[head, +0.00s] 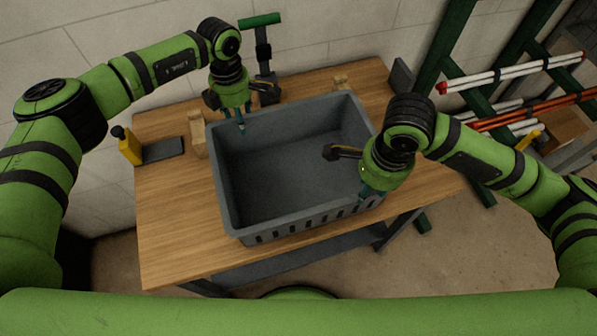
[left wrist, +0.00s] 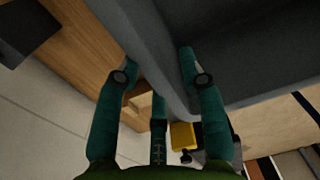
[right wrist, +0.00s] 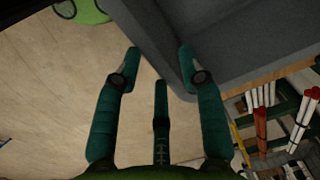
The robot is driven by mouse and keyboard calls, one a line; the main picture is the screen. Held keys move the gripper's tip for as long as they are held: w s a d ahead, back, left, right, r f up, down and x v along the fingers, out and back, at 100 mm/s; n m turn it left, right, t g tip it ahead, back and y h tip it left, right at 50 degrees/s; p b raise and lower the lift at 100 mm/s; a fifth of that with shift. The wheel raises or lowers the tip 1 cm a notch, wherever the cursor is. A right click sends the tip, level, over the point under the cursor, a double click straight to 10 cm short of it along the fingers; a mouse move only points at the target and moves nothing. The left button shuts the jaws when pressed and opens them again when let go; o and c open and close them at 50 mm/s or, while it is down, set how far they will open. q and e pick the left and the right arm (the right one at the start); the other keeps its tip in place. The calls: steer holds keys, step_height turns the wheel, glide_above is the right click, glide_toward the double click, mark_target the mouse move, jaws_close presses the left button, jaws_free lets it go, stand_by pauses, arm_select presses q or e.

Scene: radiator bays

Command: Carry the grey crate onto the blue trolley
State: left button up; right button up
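The grey crate (head: 285,235) sits upright on the wooden table (head: 170,225) and looks empty inside. My left gripper (head: 241,126) is over its far left rim. In the left wrist view, its open fingers (left wrist: 158,58) stand apart, with the crate wall (left wrist: 165,75) running between them. My right gripper (head: 364,190) is at the right side of the crate. In the right wrist view, its fingers (right wrist: 158,56) are also spread, with the crate wall (right wrist: 172,60) between them. The arm hides part of the right rim. No blue trolley shows.
A green-topped stand (head: 262,45) is behind. A green rack (head: 440,55) with red and white pipes (head: 515,73) is at right. The table's front left is clear.

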arm_select(q)
step_height(320, 180, down, 6)
steer(key=shift+s, duration=0.1)
arm_select(e)
step_height(320, 180, down, 6)
steer(key=shift+w, duration=0.15)
arm_select(q)
jaws_close()
arm_select(e)
jaws_close()
